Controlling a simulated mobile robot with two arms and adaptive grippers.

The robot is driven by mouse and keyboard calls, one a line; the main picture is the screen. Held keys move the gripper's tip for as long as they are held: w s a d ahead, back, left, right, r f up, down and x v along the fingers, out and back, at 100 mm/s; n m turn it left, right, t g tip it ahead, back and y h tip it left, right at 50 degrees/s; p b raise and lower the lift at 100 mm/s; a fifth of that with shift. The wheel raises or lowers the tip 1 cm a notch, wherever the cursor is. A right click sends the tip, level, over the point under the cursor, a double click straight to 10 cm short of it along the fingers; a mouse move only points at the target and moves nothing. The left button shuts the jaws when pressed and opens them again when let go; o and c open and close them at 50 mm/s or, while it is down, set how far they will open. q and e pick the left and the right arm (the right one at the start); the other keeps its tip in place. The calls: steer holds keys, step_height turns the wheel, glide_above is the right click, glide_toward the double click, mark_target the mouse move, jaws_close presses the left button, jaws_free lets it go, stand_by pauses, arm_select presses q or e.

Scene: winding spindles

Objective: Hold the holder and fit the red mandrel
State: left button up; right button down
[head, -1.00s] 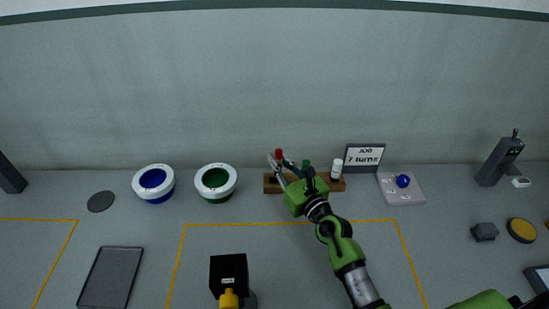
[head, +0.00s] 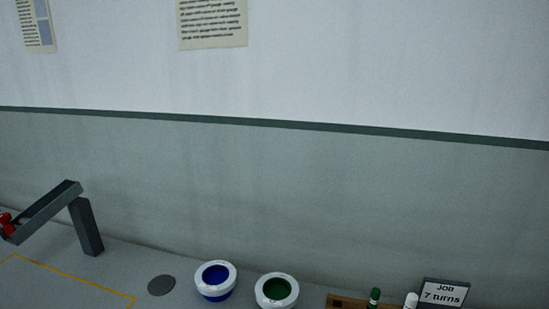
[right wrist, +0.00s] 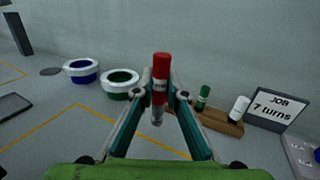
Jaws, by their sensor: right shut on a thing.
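The red mandrel (right wrist: 160,68) is upright between the fingertips of my right gripper (right wrist: 160,95) in the right wrist view. It has a red body, a pale band and a greyish lower end. My right gripper is shut on it, above the bench and clear of the wooden rack (right wrist: 222,121). The rack also shows at the bottom edge of the head view (head: 345,301). It carries a green mandrel (right wrist: 203,97) and a white one (right wrist: 239,109). My left gripper is in neither view. I cannot tell which thing is the holder.
A white-rimmed blue bowl (head: 215,281) and a green one (head: 277,291) stand beside a grey disc (head: 161,285). A dark angled fixture (head: 86,226) with a red part (head: 6,226) stands at the left. The job sign (right wrist: 277,107) is right of the rack.

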steer(key=s+r+m+h, duration=0.2)
steer(key=s, duration=0.9)
steer(key=shift+d+r+h, duration=0.25)
steer(key=shift+h, duration=0.15)
steer(key=shift+s+f, duration=0.1)
